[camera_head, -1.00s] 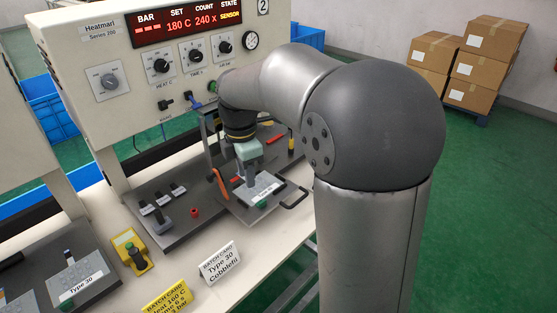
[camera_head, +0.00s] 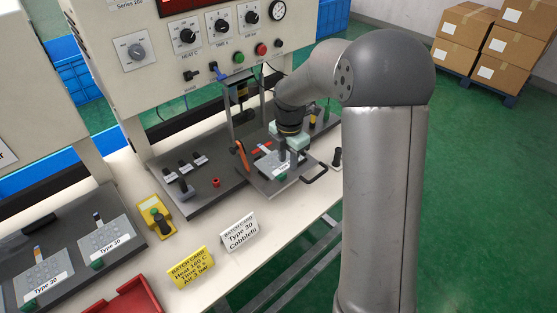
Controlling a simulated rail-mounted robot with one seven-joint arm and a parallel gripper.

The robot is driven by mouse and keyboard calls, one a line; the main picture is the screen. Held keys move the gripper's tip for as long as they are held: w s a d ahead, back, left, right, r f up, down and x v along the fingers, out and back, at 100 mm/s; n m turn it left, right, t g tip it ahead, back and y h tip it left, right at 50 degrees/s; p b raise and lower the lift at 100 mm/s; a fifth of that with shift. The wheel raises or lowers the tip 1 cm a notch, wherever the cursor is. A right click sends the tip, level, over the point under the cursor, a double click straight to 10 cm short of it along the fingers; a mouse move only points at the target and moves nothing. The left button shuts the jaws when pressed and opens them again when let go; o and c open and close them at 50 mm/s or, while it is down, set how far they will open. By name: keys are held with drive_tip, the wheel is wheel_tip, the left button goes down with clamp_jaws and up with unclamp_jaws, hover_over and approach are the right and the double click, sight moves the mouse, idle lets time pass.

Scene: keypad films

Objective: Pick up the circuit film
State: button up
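My gripper (camera_head: 291,159) hangs over the sliding tray of the heat press, with its pale green hand above two fingers that look apart. Under it, partly hidden, lies a grey plate labelled Type 30 (camera_head: 281,173) on the dark tray (camera_head: 262,184). I cannot tell whether the fingers touch it. Two grey dotted keypad pieces labelled Type 30, one with a white tail (camera_head: 104,238) and one with an orange tail (camera_head: 42,277), lie on the dark board at the left. Which piece is the circuit film is not clear at this size.
The press panel (camera_head: 190,50) with knobs stands behind. An orange-handled lever (camera_head: 242,155) is close left of my gripper. A yellow pendant (camera_head: 156,217), a white batch card (camera_head: 238,231), a yellow batch card (camera_head: 190,267) and a red tray (camera_head: 128,300) occupy the bench front.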

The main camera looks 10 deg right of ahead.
sight(286, 170)
drive_tip(key=shift+w+a+f+p, duration=0.1)
drive_tip(key=shift+f+p, duration=0.35)
drive_tip(key=shift+f, duration=0.9)
drive_tip(key=shift+w+a+f+p, duration=0.1)
drive_tip(key=shift+f+p, duration=0.3)
drive_tip(key=shift+f, duration=0.95)
clamp_jaws()
